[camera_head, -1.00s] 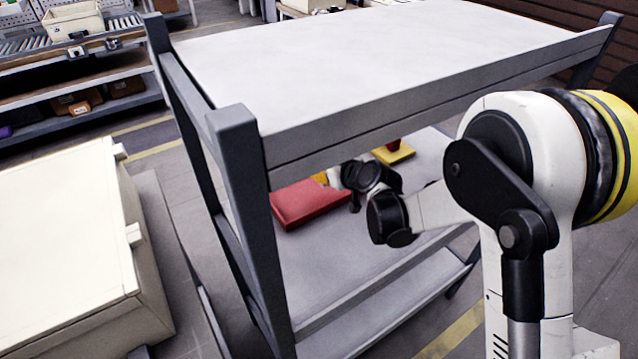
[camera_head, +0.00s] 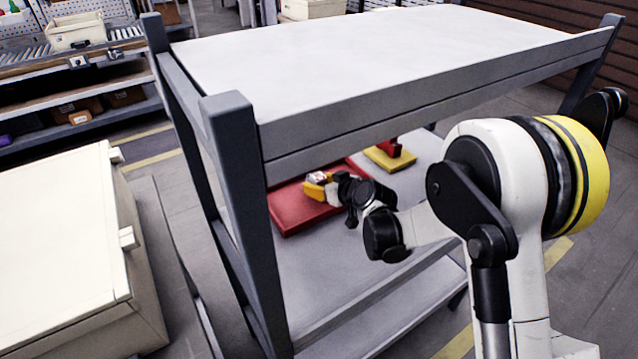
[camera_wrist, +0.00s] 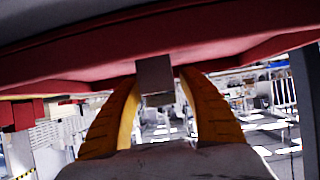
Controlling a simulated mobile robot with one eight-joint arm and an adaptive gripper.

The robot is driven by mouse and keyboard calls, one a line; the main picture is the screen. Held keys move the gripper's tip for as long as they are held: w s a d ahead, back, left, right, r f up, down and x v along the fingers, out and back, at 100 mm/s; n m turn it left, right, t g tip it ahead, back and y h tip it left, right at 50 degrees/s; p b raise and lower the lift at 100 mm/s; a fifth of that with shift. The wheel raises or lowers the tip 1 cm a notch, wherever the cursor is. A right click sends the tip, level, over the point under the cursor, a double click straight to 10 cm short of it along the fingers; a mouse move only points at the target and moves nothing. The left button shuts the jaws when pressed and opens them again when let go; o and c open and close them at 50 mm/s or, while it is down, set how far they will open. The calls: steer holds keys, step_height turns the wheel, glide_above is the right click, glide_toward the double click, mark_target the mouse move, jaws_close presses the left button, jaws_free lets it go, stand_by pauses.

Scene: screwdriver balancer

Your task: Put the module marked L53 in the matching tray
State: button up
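A red tray (camera_head: 295,208) lies on the cart's middle shelf. My gripper (camera_head: 318,186) is at this tray, its yellow fingers low over it, with a small white-and-red patch at their tips. In the wrist view my two curved fingers (camera_wrist: 160,84) stand apart with a small grey block (camera_wrist: 154,74) between their tips. Whether they press on it is unclear. A broad red surface fills the top of that view behind the block. A yellow tray (camera_head: 402,162) lies farther right on the shelf, with a red block (camera_head: 391,147) on it. No L53 mark is readable.
The cart's upper shelf (camera_head: 380,60) is empty and overhangs the trays. A dark corner post (camera_head: 240,190) stands left of the red tray. A cream cabinet (camera_head: 60,240) is at the left. The middle shelf is bare in front of the trays.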

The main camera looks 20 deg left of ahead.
steer(key=shift+r, duration=0.15)
steer(key=s+d+r+m+h+p, duration=0.1)
steer(key=s+d+r+m+h, duration=0.1)
steer(key=s+d+r, duration=0.55)
steer(key=s+d+r+m+h+p, duration=0.1)
steer(key=s+d+r+p, duration=0.2)
steer(key=d, duration=0.7)
steer(key=s+d+r+m+h, duration=0.2)
steer(key=s+d+r, duration=0.3)
steer(key=d+r, duration=0.25)
steer(key=s+d+m+g+h, duration=0.1)
steer(key=s+d+m+h, duration=0.3)
steer(key=s+d, duration=1.1)
steer(key=shift+s+d+f+m, duration=0.2)
steer(key=shift+s+m, duration=0.2)
steer(key=shift+s, duration=0.15)
